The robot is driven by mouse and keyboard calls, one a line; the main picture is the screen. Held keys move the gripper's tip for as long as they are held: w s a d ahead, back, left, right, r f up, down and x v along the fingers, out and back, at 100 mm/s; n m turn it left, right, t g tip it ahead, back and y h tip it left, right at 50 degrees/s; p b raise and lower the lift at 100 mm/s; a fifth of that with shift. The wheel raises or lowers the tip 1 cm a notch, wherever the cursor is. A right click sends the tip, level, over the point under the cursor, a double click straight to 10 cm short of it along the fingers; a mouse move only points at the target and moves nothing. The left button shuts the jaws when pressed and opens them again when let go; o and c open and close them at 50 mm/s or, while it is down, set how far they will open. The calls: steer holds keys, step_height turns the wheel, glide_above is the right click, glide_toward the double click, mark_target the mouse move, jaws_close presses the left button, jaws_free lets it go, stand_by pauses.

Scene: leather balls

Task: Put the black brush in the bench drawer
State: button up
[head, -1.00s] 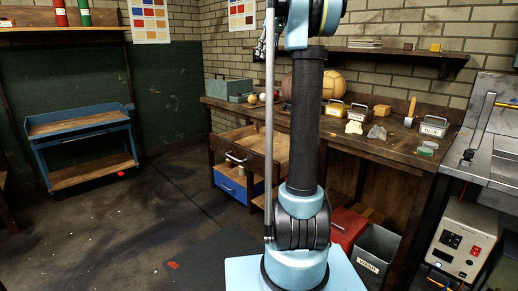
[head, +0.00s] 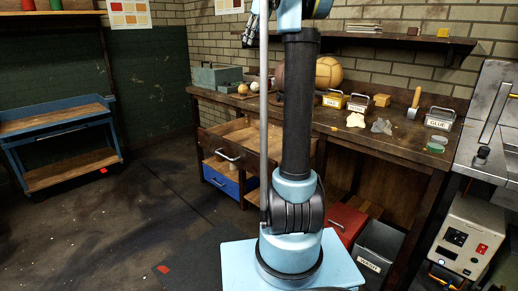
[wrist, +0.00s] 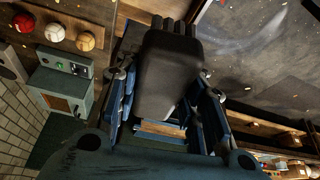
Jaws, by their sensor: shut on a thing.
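The black brush (wrist: 172,75) fills the middle of the wrist view, with a narrow tan strip at its near end. My gripper (wrist: 162,95) has its blue fingers on both sides of the brush and is shut on it. In the head view only a small dark part of my gripper (head: 249,34) shows at the top, behind my arm; the brush cannot be made out there. The wooden bench drawer (head: 218,146) stands pulled out at the left of the bench, partly hidden by my arm. Its inside shows bare wood where visible.
The bench (head: 385,143) carries a teal toolbox (head: 217,77), balls, labelled tins and a chisel-like tool (head: 414,102). A blue drawer (head: 222,178) lies below the wooden one. A red box (head: 345,226) and grey bin (head: 380,247) stand under the bench. The floor at left is mostly clear.

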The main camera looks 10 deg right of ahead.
steer(key=w+f, duration=0.3)
steer(key=f, duration=1.4)
steer(key=m, duration=0.2)
glide_above(255, 148)
step_height(255, 148, down, 19)
steer(key=shift+t, duration=0.3)
steer(key=f, duration=1)
steer(key=shift+s+a, duration=0.15)
steer(key=shift+s, duration=0.1)
steer(key=shift+f, duration=0.6)
steer(key=o, duration=1)
steer(key=shift+c, duration=0.2)
steer(key=shift+r, duration=0.1)
